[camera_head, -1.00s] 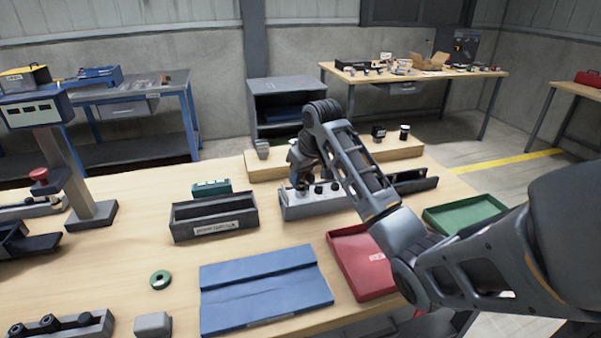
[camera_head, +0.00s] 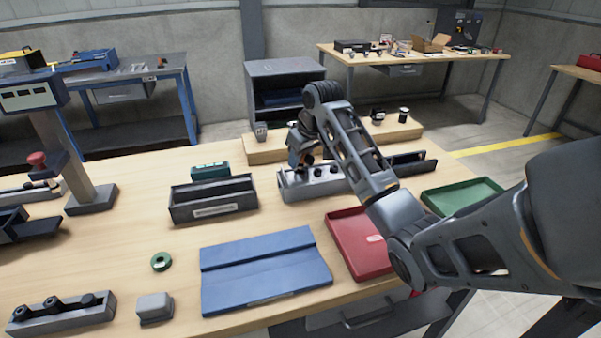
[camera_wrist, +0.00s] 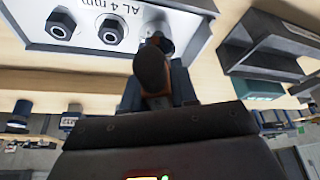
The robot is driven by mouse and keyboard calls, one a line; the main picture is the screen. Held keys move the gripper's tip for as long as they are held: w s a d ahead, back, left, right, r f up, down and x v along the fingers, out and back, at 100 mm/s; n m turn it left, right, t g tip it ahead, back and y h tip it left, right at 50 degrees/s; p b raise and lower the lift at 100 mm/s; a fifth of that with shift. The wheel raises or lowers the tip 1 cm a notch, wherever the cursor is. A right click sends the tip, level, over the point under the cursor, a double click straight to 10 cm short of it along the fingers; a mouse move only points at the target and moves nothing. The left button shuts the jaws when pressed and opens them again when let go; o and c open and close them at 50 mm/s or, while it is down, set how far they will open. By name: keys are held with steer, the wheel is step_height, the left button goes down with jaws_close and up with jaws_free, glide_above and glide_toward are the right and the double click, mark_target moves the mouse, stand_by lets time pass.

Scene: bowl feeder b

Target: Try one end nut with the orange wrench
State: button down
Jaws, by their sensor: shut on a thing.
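The light grey block (camera_head: 322,189) with dark nuts on top stands at mid-table in the head view. In the wrist view the block (camera_wrist: 40,8) is labelled "AL 4 mm" and shows two hex nuts, one left (camera_wrist: 60,25) and one in the middle (camera_wrist: 111,31). A third nut (camera_wrist: 163,43), at the end, is mostly hidden behind the wrench. My gripper (camera_head: 299,150) is over the block's left end in the head view. It is shut on the orange wrench (camera_wrist: 152,72), seen nearly end-on. Whether the wrench's head sits on the end nut is hidden.
A dark grey open bin (camera_head: 213,203) stands left of the block, with a teal box (camera_head: 210,171) behind it. A dark channel (camera_head: 412,165) is to the right. Red (camera_head: 355,262) and green (camera_head: 460,197) trays and a blue folded mat (camera_head: 265,280) lie nearer.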

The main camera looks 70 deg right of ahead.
steer(key=shift+r, duration=0.1)
steer(key=shift+r, duration=2.45)
